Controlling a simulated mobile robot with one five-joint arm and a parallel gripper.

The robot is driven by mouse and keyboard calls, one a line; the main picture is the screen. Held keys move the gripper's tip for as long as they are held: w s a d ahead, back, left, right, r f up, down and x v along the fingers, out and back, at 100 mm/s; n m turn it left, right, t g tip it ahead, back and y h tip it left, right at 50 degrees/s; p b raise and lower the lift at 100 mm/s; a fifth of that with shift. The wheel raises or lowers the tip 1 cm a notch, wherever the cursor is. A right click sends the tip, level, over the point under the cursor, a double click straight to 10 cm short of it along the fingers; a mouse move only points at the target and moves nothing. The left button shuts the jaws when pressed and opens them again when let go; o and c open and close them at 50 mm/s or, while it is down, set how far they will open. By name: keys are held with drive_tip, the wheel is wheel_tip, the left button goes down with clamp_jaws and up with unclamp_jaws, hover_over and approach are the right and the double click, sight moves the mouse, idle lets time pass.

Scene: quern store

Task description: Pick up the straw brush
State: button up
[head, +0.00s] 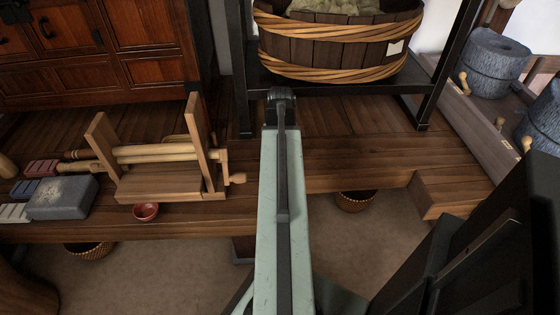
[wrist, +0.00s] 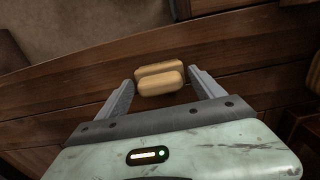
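In the wrist view, a tan, rounded object (wrist: 159,86) in two side-by-side pieces shows between the fingers of my gripper (wrist: 161,76). It may be the straw brush, but I see no clear bristles and cannot be sure. The fingers are spread, one at each side of it, with only narrow gaps; I cannot tell whether either touches. Dark wooden boards (wrist: 70,95) lie behind it. In the head view my arm reaches forward and hides the area behind it; my gripper does not show there. No clear straw brush shows in the head view.
A wooden roller frame (head: 160,185), a grey stone block (head: 62,198) and a small red bowl (head: 145,212) sit on the platform at left. A banded wooden tub (head: 335,50) stands on a black rack (head: 400,88). Stone querns (head: 492,65) are at right. Baskets (head: 355,202) sit below.

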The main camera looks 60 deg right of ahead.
drive_tip(key=c, duration=0.9)
drive_tip(key=shift+r, duration=0.1)
wheel_tip(320, 180, up, 10)
drive_tip(key=p, duration=1)
